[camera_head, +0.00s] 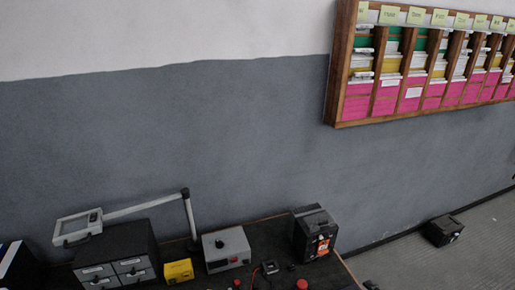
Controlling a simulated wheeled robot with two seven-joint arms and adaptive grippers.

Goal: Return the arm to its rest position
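No gripper of mine can be made out in the head view. I cannot see either arm clearly, so how they are posed is hidden from me.
A dark table (266,249) at the bottom holds a drawer cabinet (117,243), a jointed lamp (150,207), a yellow box (178,270), a grey box (226,249) and a black case (314,233). A wooden card rack (378,109) hangs on the wall. Another black box (443,230) lies on the floor, right.

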